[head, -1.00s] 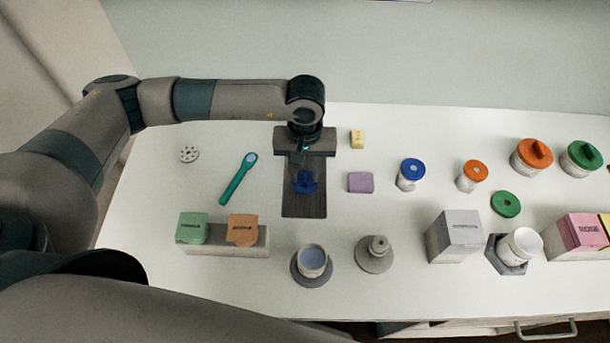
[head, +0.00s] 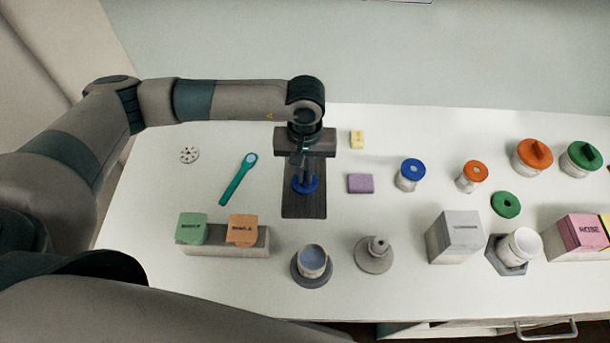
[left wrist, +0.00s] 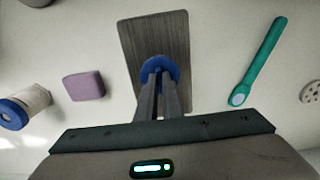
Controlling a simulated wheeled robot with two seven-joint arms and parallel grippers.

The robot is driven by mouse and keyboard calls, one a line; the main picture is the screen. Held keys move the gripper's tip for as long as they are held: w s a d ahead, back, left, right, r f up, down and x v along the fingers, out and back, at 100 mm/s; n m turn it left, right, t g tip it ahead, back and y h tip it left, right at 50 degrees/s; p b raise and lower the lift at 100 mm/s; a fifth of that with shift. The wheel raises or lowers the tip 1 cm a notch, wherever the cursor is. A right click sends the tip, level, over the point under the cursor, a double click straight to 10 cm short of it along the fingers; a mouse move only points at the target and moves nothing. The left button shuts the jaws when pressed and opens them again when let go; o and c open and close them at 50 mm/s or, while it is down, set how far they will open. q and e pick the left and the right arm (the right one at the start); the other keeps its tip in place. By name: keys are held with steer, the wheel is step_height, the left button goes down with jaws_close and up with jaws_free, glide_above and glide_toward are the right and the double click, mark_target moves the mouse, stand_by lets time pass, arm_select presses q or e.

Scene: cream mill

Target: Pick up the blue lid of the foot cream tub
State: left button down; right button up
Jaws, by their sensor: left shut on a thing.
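A blue lid (head: 305,186) is at the dark grey mat (head: 304,209) in the head view. The lid also shows in the left wrist view (left wrist: 160,66), over the mat's lower half. My left gripper (head: 304,178) points down from above and is shut on the middle of the lid. Its fingers hide part of the lid in both views. I cannot tell whether the lid touches the mat. An open tub with pale blue contents (head: 312,260) stands on a round grey base nearer to me. My right gripper is not in view.
A purple block (head: 360,183) and a white jar with a blue lid (head: 410,174) stand right of the mat. A teal spatula (head: 239,180) lies to its left. Green (head: 193,228) and orange (head: 242,230) blocks sit on a grey holder in front.

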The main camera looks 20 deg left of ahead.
arm_select(q)
steer(key=shift+r, duration=0.1)
steer(key=shift+r+b, duration=0.85)
steer(key=shift+d+r+b, duration=0.25)
steer(key=shift+r+b, duration=0.2)
steer(key=shift+r, duration=0.15)
steer(key=shift+d+r+b, duration=0.25)
steer(key=shift+r+b, duration=0.2)
steer(key=shift+r, duration=0.1)
steer(key=s+d+r+b, duration=0.1)
steer(key=d+r+b, duration=0.4)
steer(key=d, duration=0.5)
steer(key=shift+s+d+r, duration=0.3)
steer(key=shift+s+r, duration=0.1)
steer(key=shift+r, duration=0.55)
